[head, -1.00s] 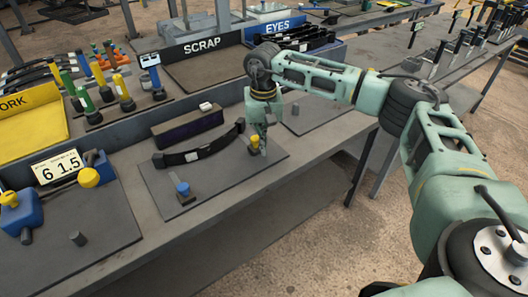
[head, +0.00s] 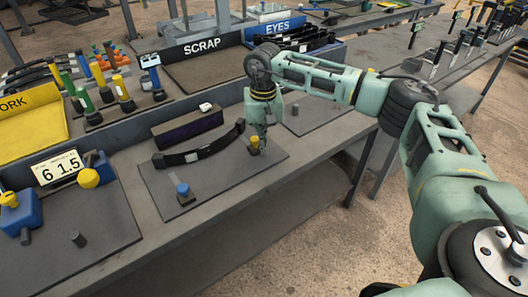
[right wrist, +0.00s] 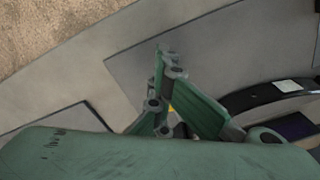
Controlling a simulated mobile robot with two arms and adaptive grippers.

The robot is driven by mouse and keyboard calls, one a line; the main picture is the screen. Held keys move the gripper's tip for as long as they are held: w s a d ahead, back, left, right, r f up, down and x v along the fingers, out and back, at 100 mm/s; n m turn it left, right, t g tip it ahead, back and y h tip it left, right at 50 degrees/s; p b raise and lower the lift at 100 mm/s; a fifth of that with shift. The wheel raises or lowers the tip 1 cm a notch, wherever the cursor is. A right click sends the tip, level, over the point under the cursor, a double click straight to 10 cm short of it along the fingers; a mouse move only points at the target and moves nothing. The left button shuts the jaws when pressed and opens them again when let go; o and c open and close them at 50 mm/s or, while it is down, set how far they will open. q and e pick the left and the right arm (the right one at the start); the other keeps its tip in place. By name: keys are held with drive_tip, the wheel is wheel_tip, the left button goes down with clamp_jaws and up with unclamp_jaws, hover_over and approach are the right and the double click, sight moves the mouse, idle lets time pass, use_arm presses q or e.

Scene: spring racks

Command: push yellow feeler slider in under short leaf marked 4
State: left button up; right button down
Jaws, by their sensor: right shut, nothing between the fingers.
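The yellow feeler slider (head: 254,142) stands on the dark plate (head: 215,183), close to the right end of a curved black leaf (head: 208,149). A blue-topped slider (head: 183,190) stands below the leaf's left part. My right gripper (head: 264,129) points down just behind and to the right of the yellow slider; its fingers are shut and empty. I cannot tell whether it touches the slider. In the right wrist view a small yellow patch (right wrist: 171,108) shows between the finger links, and the leaf (right wrist: 262,98) lies to the right. The number 4 is not readable.
A dark purple block (head: 188,129) and a small white piece (head: 206,107) lie behind the leaf. A gauge with a 6 1.5 card (head: 58,168) stands at left. The SCRAP tray (head: 205,70) is at the back.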

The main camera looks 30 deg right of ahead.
drive_tip(key=shift+s+d+f+g, duration=0.25)
drive_tip(key=shift+s+f, duration=0.25)
drive_tip(key=shift+f, duration=0.25)
drive_tip(key=shift+w+d+r+p, duration=0.1)
drive_tip(key=shift+w+r+p, duration=0.1)
drive_tip(key=shift+r+p, duration=0.45)
drive_tip(key=shift+w+r+p, duration=0.15)
drive_tip(key=shift+r+p, duration=0.3)
drive_tip(key=shift+r, duration=0.25)
wheel_tip(320, 180, up, 4)
drive_tip(key=shift+r+p, duration=0.1)
drive_tip(key=shift+p, duration=1.1)
drive_tip(key=shift+w, duration=0.1)
